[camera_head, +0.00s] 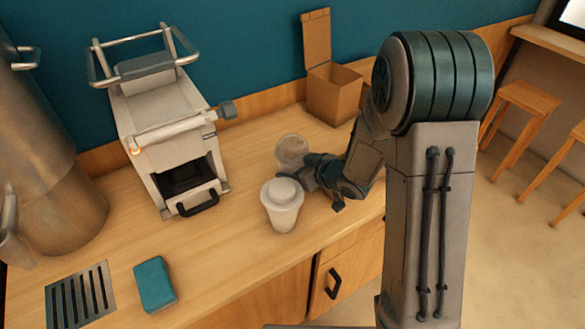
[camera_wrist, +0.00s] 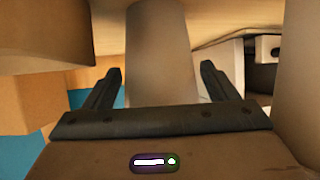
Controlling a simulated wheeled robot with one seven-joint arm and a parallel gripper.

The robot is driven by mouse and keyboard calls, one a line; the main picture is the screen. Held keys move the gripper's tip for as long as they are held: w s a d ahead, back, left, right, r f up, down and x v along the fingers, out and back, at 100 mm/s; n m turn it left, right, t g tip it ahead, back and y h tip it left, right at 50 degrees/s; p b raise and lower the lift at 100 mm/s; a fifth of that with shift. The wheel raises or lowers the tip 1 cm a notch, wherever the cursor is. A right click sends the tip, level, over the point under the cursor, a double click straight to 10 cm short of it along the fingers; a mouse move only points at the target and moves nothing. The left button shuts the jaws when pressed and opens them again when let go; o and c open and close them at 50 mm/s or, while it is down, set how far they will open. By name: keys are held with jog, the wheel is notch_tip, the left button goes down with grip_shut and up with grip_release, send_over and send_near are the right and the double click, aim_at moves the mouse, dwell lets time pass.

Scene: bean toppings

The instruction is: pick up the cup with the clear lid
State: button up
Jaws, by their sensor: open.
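The cup with the clear lid (camera_head: 292,147) stands on the wooden counter, behind a white-lidded cup (camera_head: 282,207). Its see-through top shows a brownish inside; its lower part is hidden by my gripper and the front cup. My gripper (camera_head: 303,168) reaches in low from the right, close to both cups. In the wrist view, my open gripper (camera_wrist: 161,70) has a pale cup (camera_wrist: 160,45) between its two fingers, with gaps on both sides. That appears to be the clear-lidded cup, though its lid is out of that view. Another pale cup (camera_wrist: 302,80) is at the right edge.
An open cardboard box (camera_head: 333,97) stands behind, near the teal wall. A grey machine (camera_head: 165,130) stands left of the cups. A teal sponge-like block (camera_head: 155,284) and a drain grate (camera_head: 80,296) lie at front left. Counter between machine and cups is clear.

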jog(key=shift+w+a+f, duration=0.2)
jog(key=shift+w+a, duration=0.05)
jog(key=shift+w, duration=0.05)
jog(key=c, duration=0.5)
jog(key=shift+r, duration=0.1)
